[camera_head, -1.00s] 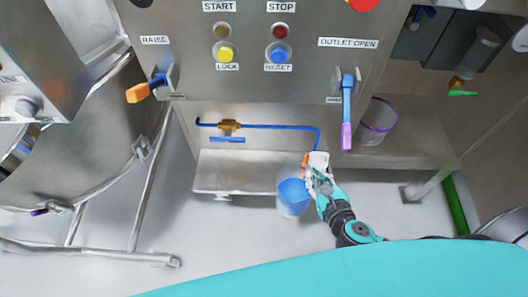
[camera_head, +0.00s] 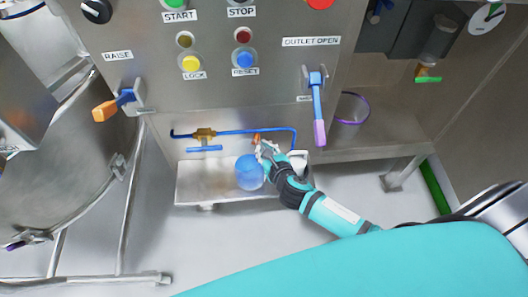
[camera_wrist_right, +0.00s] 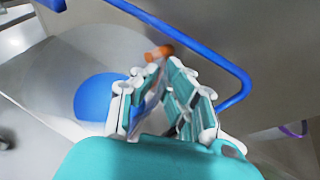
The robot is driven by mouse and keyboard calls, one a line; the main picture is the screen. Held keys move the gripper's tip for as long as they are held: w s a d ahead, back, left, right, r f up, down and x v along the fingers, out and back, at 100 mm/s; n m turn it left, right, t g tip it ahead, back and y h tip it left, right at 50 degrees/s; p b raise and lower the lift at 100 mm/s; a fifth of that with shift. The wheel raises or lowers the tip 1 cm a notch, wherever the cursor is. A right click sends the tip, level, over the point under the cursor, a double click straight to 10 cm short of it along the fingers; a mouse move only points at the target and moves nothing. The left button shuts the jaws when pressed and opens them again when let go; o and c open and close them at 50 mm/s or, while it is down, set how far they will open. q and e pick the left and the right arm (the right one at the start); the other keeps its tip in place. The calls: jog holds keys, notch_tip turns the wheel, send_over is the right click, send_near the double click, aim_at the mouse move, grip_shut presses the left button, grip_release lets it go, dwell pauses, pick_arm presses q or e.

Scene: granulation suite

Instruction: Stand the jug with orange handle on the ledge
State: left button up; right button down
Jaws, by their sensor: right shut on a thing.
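The jug with orange handle (camera_head: 250,173) is a clear vessel with blue contents. In the head view it appears over the steel ledge (camera_head: 192,188) below the blue pipe. I cannot tell whether its base touches the ledge. My right gripper (camera_head: 264,150) is shut on the jug's handle, at the jug's upper right side. In the right wrist view the jug's blue contents (camera_wrist_right: 100,97) show left of the fingers, and an orange handle end (camera_wrist_right: 158,52) sticks out beyond the fingertips (camera_wrist_right: 165,75). The fingers hide the rest of the handle. My left gripper is out of view.
A blue pipe with a brass valve (camera_head: 204,134) runs along the wall just behind the jug. A blue lever with a purple grip (camera_head: 318,130) hangs at the upper right. A purple-rimmed container (camera_head: 350,112) stands beyond it. Bare ledge lies left of the jug.

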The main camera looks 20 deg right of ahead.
jog(key=shift+w+f, duration=0.1)
jog(key=shift+f, duration=0.35)
jog(key=c, duration=1.5)
grip_release()
jog(key=shift+f, duration=0.1)
